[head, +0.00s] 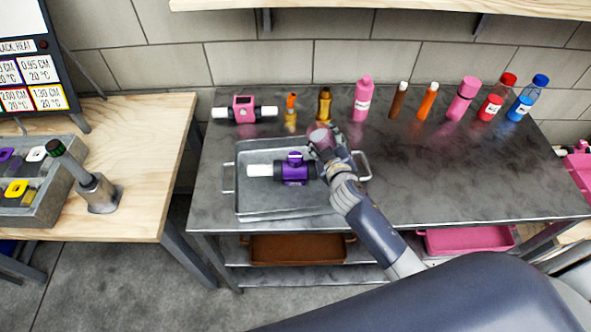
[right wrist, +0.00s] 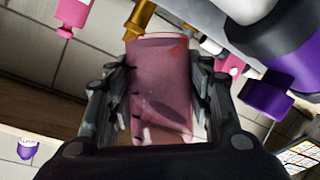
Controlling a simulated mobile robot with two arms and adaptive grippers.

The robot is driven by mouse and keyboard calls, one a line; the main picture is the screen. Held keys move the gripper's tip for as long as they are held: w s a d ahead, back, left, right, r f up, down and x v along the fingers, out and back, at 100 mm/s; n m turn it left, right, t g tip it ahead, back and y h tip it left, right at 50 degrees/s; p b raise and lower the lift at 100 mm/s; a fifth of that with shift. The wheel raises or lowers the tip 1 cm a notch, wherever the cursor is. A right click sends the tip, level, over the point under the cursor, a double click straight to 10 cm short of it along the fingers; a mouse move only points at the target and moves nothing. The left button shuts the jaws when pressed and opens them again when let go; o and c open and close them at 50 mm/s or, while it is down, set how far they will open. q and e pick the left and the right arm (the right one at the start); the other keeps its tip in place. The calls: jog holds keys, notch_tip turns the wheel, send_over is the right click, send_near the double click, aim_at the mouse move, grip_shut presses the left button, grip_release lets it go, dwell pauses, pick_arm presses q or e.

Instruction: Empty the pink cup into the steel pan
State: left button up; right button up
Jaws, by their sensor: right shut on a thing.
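The pink, see-through cup (head: 320,137) is held by my right gripper (head: 326,147) above the back right part of the steel pan (head: 246,207). In the right wrist view, the cup (right wrist: 162,88) sits between the two fingers (right wrist: 160,100), which are shut on its sides. That view is rolled far over, with bottles upside down. The cup looks tilted, but I cannot tell how far, nor what is in it. In the pan lies a purple and black filter housing (head: 293,170) with a white end, close to the gripper. My left gripper is not in view.
Behind the pan stand a pink housing (head: 243,108), orange and brass fittings (head: 324,104), a pink bottle (head: 362,99) and several more bottles. A wooden bench (head: 130,130) with a grey bin stands left.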

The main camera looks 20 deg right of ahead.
aim_at(319, 142)
jog(key=shift+a+n+h+b, duration=0.3)
jog(key=shift+a+n+b, duration=0.15)
jog(key=shift+b, duration=0.25)
jog(key=shift+d+r+t, duration=0.1)
jog(key=shift+r+t, duration=0.15)
jog(key=shift+t, duration=0.05)
jog(key=shift+s+r+n, duration=0.1)
jog(key=shift+r+n, duration=0.5)
jog(key=shift+n, duration=0.05)
jog(key=shift+f+n+t+h+b, duration=0.3)
jog(key=shift+n+t+h+b, duration=0.1)
jog(key=shift+n+b, duration=0.4)
jog(key=shift+f+n+t+h+b, duration=0.35)
jog(key=shift+n+b, duration=0.25)
jog(key=shift+b, duration=0.35)
dwell(1.3)
jog(key=shift+r+n+t, duration=0.25)
jog(key=shift+r+n, duration=0.25)
jog(key=shift+n, duration=0.3)
dwell(0.8)
jog(key=shift+s+a+r+n+t, duration=0.1)
jog(key=shift+a+r+n+t, duration=0.1)
jog(key=shift+a+r+n, duration=0.3)
jog(key=shift+a+r+n+t, duration=0.2)
jog(key=shift+a+r+n, duration=0.1)
jog(key=shift+r, duration=0.35)
dwell(0.4)
